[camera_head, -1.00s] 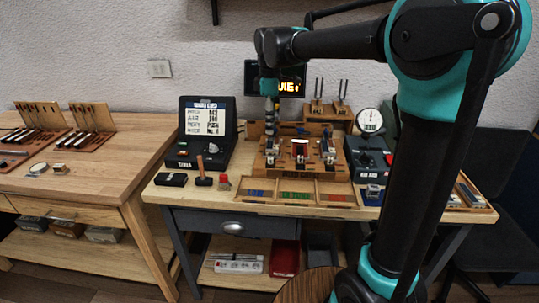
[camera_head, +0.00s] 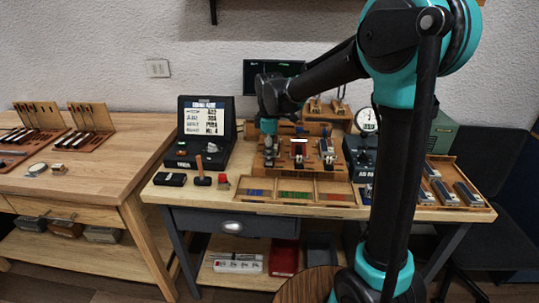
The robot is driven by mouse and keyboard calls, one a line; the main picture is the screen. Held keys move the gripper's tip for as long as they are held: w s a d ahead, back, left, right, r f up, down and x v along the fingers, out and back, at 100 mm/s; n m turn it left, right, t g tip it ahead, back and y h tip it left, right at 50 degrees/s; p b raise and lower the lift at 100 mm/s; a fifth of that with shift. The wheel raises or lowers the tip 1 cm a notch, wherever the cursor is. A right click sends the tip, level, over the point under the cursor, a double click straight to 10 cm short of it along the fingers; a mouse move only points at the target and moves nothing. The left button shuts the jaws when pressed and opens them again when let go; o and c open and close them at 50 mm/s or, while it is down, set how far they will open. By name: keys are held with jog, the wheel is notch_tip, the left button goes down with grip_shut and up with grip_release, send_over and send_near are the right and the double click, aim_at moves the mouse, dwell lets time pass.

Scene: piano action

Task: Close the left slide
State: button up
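The wooden piano-action fixture (camera_head: 288,168) stands on the dark-framed workbench, with three small upright mechanisms in a row. The left mechanism (camera_head: 269,151) is the likely place of the left slide, but the slide itself is too small to make out. The middle mechanism (camera_head: 299,151) has a red part, and the right mechanism (camera_head: 327,152) is dark and pale. My gripper (camera_head: 269,134) points down directly over or at the left mechanism. Its fingers are too small to tell whether they are open or touch anything.
A divided wooden tray (camera_head: 297,198) lies before the fixture. A black case with a printed card (camera_head: 204,119) stands left, with a small hammer (camera_head: 202,174) and a red-topped item (camera_head: 223,182) nearby. A parts tray (camera_head: 454,198) is at right. A dark display (camera_head: 270,75) hangs behind.

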grip_shut()
dwell(0.3)
jog(key=shift+w, duration=1.1)
grip_release()
jog(key=shift+s, duration=0.1)
